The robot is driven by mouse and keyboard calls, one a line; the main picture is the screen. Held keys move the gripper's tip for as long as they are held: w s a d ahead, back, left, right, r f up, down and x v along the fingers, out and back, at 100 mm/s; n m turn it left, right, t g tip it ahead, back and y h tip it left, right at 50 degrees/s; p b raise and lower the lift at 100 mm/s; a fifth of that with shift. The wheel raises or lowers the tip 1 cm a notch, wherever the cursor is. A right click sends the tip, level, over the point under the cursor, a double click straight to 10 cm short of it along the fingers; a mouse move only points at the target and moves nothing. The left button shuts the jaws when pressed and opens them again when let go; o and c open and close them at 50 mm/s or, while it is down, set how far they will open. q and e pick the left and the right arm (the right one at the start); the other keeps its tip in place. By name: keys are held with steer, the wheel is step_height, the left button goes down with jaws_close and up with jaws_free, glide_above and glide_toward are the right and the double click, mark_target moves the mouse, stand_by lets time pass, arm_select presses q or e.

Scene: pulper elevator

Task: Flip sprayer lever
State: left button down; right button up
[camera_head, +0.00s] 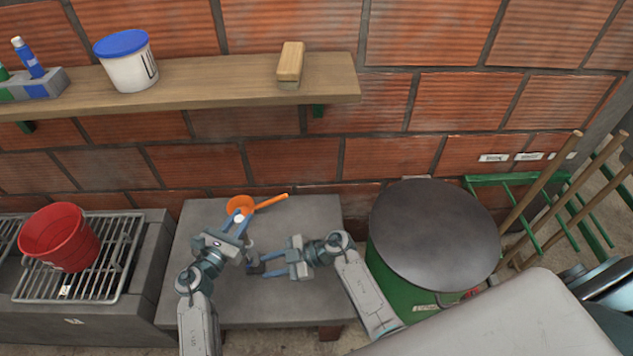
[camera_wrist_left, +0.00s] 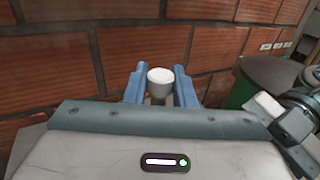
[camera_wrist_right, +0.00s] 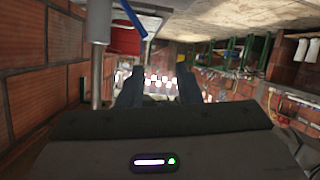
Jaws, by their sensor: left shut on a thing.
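My left gripper (camera_head: 240,220) is shut on a white-topped round piece (camera_head: 239,216) above the grey slab. In the left wrist view the white top (camera_wrist_left: 160,76) sits between the two blue fingers. An orange piece with a round end and a long handle (camera_head: 268,203) shows just beyond it. I cannot tell which part is the sprayer lever. My right gripper (camera_head: 256,265) is lower, near the slab, with its fingers apart. In the right wrist view they (camera_wrist_right: 157,85) show nothing clearly between them. A grey cylinder with a thinner rod (camera_wrist_right: 97,45) stands at their left.
The grey slab (camera_head: 290,312) has free room in front. A green drum with a dark lid (camera_head: 435,233) stands at right. A red bucket (camera_head: 60,240) stands on a metal grate at left. A wooden shelf (camera_head: 210,75) runs along the brick wall above.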

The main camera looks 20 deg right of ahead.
steer(key=w+d+r+m+t+h, duration=0.2)
steer(key=d+r+m+t+h, duration=0.2)
steer(key=d+r+t, duration=0.3)
steer(key=w+d+r+m+t+h, duration=0.3)
steer(key=d+r+m+t, duration=0.3)
steer(key=r, duration=0.8)
steer(key=shift+w+d+t+h, duration=0.35)
steer(key=shift+d+t, duration=0.5)
steer(key=shift+t, duration=0.35)
steer(key=shift+c, duration=0.5)
steer(key=n+g+y, duration=0.9)
steer(key=n+y, duration=0.1)
steer(key=n, duration=0.2)
glide_toward(248, 267)
steer(key=shift+g, duration=0.3)
steer(key=x, duration=1)
steer(key=shift+w+f, duration=0.35)
steer(key=shift+w, duration=0.05)
